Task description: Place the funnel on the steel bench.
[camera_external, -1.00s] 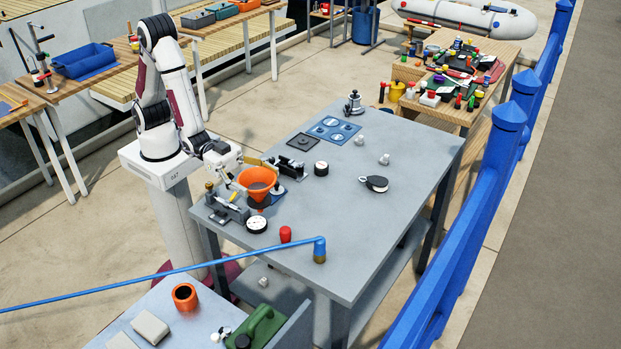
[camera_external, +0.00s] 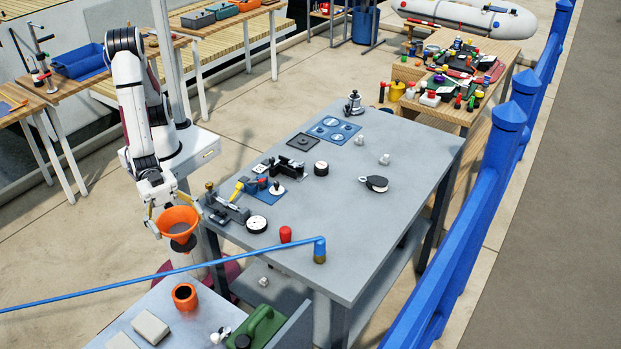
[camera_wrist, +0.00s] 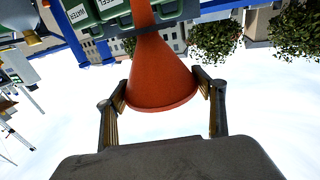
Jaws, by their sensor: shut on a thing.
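The orange funnel (camera_external: 178,216) is in my gripper (camera_external: 163,210), in the air left of the large grey bench (camera_external: 335,225). In the wrist view the funnel (camera_wrist: 162,75) has its wide rim between the two fingers of my gripper (camera_wrist: 162,93), and its narrow end points away. A second grey metal-topped bench (camera_external: 115,312) stands at the lower left, nearer the camera than the funnel. I cannot tell from the pictures which grey bench is the steel one.
The lower-left bench holds an orange cup (camera_external: 185,297), pale blocks (camera_external: 151,328) and a green can (camera_external: 262,328). A long blue pole (camera_external: 150,281) crosses above it. The large bench carries a gauge (camera_external: 257,224), a red piece (camera_external: 285,234) and a pulley (camera_external: 375,184).

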